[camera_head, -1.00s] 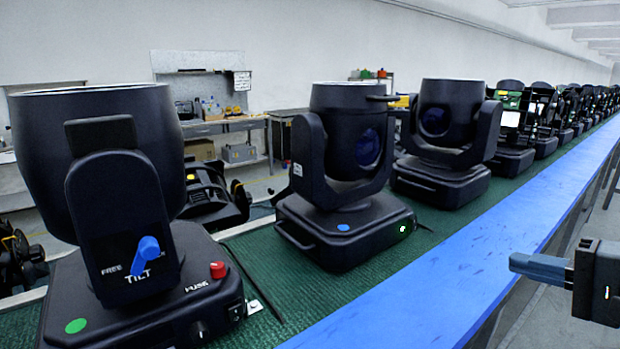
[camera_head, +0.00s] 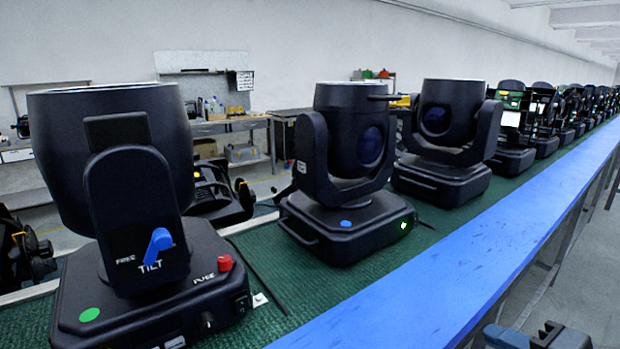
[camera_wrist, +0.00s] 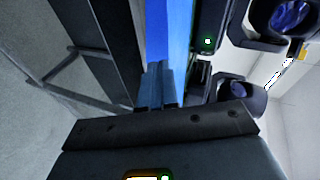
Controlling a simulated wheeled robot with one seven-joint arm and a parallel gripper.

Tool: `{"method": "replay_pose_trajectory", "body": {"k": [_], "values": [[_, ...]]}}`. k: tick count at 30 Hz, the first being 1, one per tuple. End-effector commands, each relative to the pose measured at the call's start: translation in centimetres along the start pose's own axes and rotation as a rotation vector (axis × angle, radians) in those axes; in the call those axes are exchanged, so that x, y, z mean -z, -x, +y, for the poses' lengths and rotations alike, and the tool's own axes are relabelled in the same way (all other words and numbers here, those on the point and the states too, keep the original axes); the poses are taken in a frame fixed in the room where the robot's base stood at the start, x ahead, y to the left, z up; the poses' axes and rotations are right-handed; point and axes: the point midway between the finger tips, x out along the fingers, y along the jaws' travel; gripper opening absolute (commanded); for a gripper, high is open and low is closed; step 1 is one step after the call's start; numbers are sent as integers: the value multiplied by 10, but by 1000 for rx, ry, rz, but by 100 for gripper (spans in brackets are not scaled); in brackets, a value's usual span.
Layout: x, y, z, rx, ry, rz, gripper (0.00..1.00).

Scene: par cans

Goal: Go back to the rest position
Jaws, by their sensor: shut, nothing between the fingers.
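My gripper (camera_head: 507,337) shows only in part at the bottom edge of the head view, right of the blue bench edge and lower than it. In the wrist view my gripper's blue fingers (camera_wrist: 159,84) are together with nothing between them. The nearest par can (camera_head: 120,210) stands on the green mat at the left, with a blue tilt lever (camera_head: 160,241), a red fuse knob (camera_head: 225,263) and a green dot. A second par can (camera_head: 350,170) and a third par can (camera_head: 445,140) stand upright farther along the bench.
A long row of dark fixtures (camera_head: 540,110) runs down the green mat (camera_head: 275,262). The bench's blue edge strip (camera_head: 460,270) borders the floor at right, where there is free room. A workbench (camera_head: 230,124) stands by the back wall.

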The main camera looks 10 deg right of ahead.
Motion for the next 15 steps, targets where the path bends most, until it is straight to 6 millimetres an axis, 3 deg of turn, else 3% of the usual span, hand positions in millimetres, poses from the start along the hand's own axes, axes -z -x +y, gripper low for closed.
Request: {"method": "replay_pose_trajectory", "body": {"k": [1, 6, 15], "values": [[-14, 2, 16, -25, 26, 14, 0], [-48, 15, 53, -89, 153, 84, 0], [-105, 63, 98, -176, 444, 166, 0]]}}
